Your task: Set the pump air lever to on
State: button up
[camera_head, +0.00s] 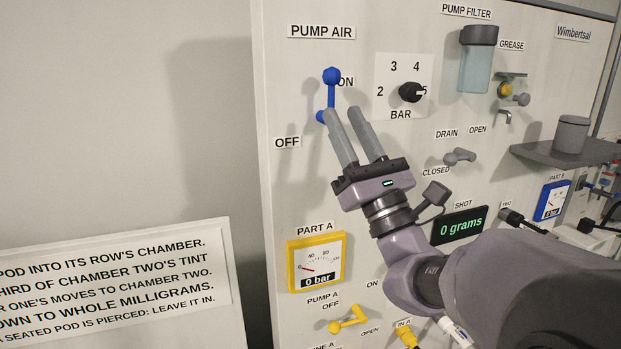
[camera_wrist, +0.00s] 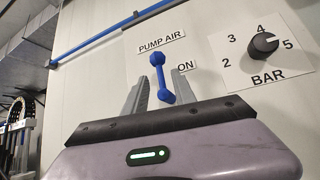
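The blue pump air lever (camera_head: 331,92) is on the upper left of the white panel, under the PUMP AIR label (camera_head: 321,31). It points up, its round knob beside the ON label (camera_head: 346,82); the OFF label (camera_head: 287,142) is lower left. My gripper (camera_head: 342,112) is open, its two grey fingers pointing up at the lever's lower end. In the wrist view the lever (camera_wrist: 160,77) shows in the gap between the fingers of my gripper (camera_wrist: 159,86), with space on both sides. I cannot tell whether a finger touches it.
A black BAR knob (camera_head: 411,92) is right of the fingers. A grey drain lever (camera_head: 459,156) and a pump filter (camera_head: 477,60) are farther right. A yellow Part A gauge (camera_head: 317,262) is below. Left of the panel is bare wall.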

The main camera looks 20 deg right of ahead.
jog(key=b+v, duration=0.4)
jog(key=v, duration=0.9)
jog(key=shift+b, duration=0.4)
jog(key=shift+r+y, duration=0.15)
jog(key=shift+y, duration=0.15)
